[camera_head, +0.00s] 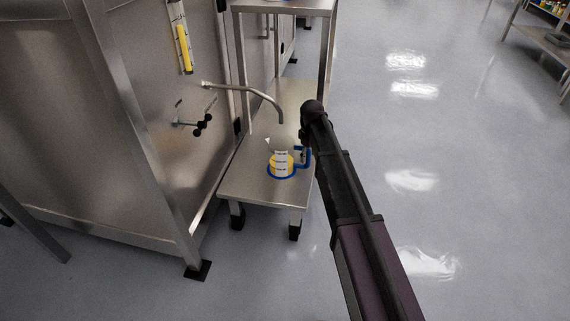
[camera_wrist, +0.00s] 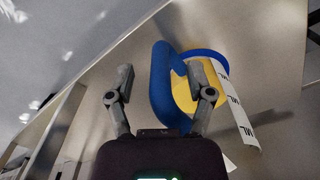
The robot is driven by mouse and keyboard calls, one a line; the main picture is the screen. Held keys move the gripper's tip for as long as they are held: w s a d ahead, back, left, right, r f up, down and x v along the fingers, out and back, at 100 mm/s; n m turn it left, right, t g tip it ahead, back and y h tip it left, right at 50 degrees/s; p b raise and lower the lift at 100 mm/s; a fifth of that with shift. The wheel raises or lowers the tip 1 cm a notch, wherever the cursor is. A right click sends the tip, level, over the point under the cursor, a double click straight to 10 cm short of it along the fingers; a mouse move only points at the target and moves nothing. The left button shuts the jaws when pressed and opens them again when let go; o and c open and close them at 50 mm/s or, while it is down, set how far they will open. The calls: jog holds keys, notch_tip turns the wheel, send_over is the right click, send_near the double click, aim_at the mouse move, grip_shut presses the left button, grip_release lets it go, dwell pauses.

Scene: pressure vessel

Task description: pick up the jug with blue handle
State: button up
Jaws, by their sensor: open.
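The jug (camera_head: 281,164) stands upright on the low steel table. It has a clear white-marked wall, yellow contents, a blue base ring and a blue handle (camera_head: 304,151) on its right side. My gripper (camera_head: 304,138) is at the handle, partly hidden by my arm in the head view. In the wrist view my gripper (camera_wrist: 158,76) is open, with one finger on each side of the blue handle (camera_wrist: 161,88). The right finger lies between the handle and the yellow jug body (camera_wrist: 187,95) in the picture. I cannot tell whether either finger touches.
The steel table (camera_head: 245,185) stands beside a large steel vessel (camera_head: 120,130). A bent spout (camera_head: 255,91) reaches over the table near the jug. A shelf frame (camera_head: 285,5) rises behind. The floor (camera_head: 480,190) to the right is clear.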

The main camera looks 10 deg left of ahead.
jog(key=shift+f+b, duration=0.35)
jog(key=shift+f, duration=0.25)
grip_shut()
